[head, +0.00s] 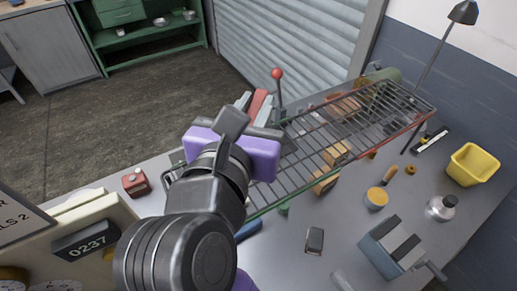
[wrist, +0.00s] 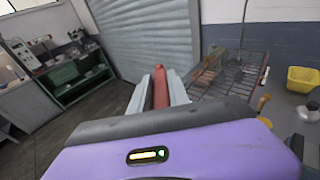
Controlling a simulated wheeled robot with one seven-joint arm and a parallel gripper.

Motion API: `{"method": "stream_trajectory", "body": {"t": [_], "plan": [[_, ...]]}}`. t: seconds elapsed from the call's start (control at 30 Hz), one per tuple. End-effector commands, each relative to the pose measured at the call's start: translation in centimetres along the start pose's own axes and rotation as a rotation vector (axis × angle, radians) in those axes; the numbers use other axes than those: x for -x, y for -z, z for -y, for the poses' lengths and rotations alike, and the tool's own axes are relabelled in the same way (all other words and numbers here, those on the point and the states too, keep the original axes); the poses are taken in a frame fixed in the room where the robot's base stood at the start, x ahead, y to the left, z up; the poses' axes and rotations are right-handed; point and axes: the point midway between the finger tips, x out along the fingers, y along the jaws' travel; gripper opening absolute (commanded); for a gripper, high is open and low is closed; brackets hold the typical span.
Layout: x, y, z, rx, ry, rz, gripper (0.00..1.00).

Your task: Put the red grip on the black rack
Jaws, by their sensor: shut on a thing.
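The red grip (head: 257,103) is held between the two pale fingers of my gripper (head: 256,107). In the wrist view the red grip (wrist: 159,88) stands lengthwise between the fingers of my gripper (wrist: 160,92), its far end showing. My gripper's purple and black body hides its near part. The black rack (head: 325,135) is a long wire rack over the grey table, and it also shows in the wrist view (wrist: 232,78). In the head view my gripper overlaps the rack's left side. I cannot tell whether the red grip touches the rack.
A red-knobbed lever (head: 278,75) rises just beyond my gripper. Wooden blocks (head: 325,183) show at the rack's front edge. A small red box (head: 136,182) sits at left.

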Motion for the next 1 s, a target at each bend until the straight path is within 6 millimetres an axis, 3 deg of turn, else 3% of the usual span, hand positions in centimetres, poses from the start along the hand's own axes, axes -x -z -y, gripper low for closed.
{"method": "stream_trajectory", "body": {"t": [0.1, 0.3, 0.5, 0.8, 1.0], "plan": [[-0.4, 3.2, 0.0, 0.007, 0.000, -0.003, 0.00], [-1.0, 6.8, 0.1, 0.003, 0.000, -0.002, 0.00], [-1.2, 8.1, 0.0, 0.002, 0.000, 0.000, 0.00], [-1.8, 11.8, 0.0, 0.002, 0.000, 0.000, 0.00], [-1.8, 11.9, 0.0, 0.000, 0.000, 0.001, 0.00]]}}
